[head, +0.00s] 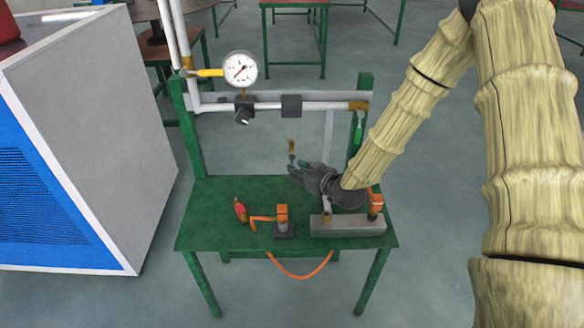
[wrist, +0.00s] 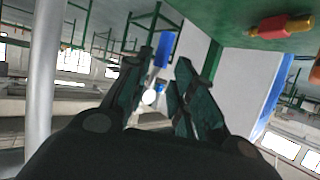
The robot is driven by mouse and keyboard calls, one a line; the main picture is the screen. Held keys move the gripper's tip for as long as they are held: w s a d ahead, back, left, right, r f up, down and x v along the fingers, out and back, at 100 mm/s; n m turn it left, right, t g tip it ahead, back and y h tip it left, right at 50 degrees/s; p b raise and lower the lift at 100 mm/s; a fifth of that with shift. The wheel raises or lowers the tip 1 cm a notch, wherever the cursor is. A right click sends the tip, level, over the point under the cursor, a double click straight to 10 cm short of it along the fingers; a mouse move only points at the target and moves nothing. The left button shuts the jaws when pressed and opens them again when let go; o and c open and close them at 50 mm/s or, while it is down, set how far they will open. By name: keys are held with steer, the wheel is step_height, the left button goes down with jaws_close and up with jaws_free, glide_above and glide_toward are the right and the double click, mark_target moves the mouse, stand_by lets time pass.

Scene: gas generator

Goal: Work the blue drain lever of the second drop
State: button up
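My gripper (head: 300,172) is over the right half of the green table, pointing left, close beneath a small brass fitting (head: 291,147) with a grey end. In the wrist view my gripper (wrist: 164,58) has its two dark fingers apart, with nothing clearly held between them. A narrow blue piece (wrist: 165,48) shows between the fingertips. I cannot tell whether it is the blue drain lever or something behind, nor whether a finger touches it. No blue lever can be made out on the pipework in the head view; my gripper and arm may hide it.
The green table (head: 215,210) holds a red-and-yellow part (head: 240,210), an orange-topped fitting (head: 282,215) and a grey block (head: 348,228). A white pipe (head: 320,106) with a gauge (head: 240,68) crosses behind. A green-handled part (head: 358,130) is near the right post. A blue-grey cabinet (head: 95,110) stands left.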

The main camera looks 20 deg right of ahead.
steer(key=shift+x, duration=2.25)
steer(key=shift+w, duration=0.1)
jaws_close()
